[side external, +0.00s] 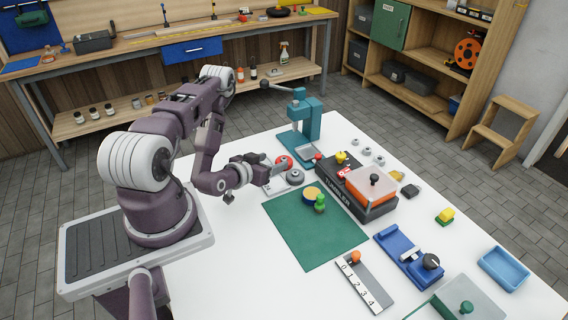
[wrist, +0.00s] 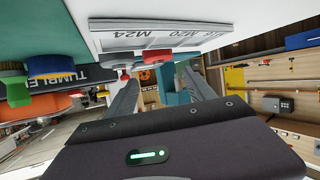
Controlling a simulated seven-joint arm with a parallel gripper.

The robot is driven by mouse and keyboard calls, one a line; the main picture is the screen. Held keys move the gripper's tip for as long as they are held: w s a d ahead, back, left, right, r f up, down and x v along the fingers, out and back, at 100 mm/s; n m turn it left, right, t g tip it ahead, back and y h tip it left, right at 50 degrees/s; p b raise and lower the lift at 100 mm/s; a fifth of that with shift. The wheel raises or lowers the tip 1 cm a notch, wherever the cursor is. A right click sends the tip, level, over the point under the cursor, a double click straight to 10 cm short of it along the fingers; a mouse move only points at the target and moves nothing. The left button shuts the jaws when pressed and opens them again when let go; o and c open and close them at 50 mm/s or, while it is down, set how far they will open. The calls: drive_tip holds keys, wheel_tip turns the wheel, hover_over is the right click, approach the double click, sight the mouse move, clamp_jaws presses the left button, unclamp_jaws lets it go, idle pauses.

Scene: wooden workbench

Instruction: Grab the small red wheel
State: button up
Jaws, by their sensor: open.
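A small red wheel (side external: 284,161) sits at the far end of a pale plate (side external: 269,186) with size labels, beside a grey wheel (side external: 295,177). In the wrist view the red wheel (wrist: 157,56) shows between the lines of my two fingers, with the grey wheel (wrist: 113,58) to its left. My gripper (side external: 268,168) is just left of the wheels in the side view, reaching toward them with its jaws apart. It also shows in the wrist view (wrist: 162,88), and nothing is between its fingertips. I cannot tell the exact gap to the red wheel.
A teal press (side external: 305,115) stands just behind the wheels. The black tumbler (side external: 365,207) with its orange top is to the right. A green mat (side external: 310,240) in front holds a blue-and-yellow round piece (side external: 312,194) and a green piece (side external: 320,203). The table's near left is clear.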

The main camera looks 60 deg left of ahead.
sight(283, 159)
drive_tip(key=x, duration=0.7)
drive_tip(key=shift+s+d+f, duration=0.1)
drive_tip(key=shift+s+f, duration=0.05)
drive_tip(key=shift+f, duration=0.1)
drive_tip(key=c, duration=1.2)
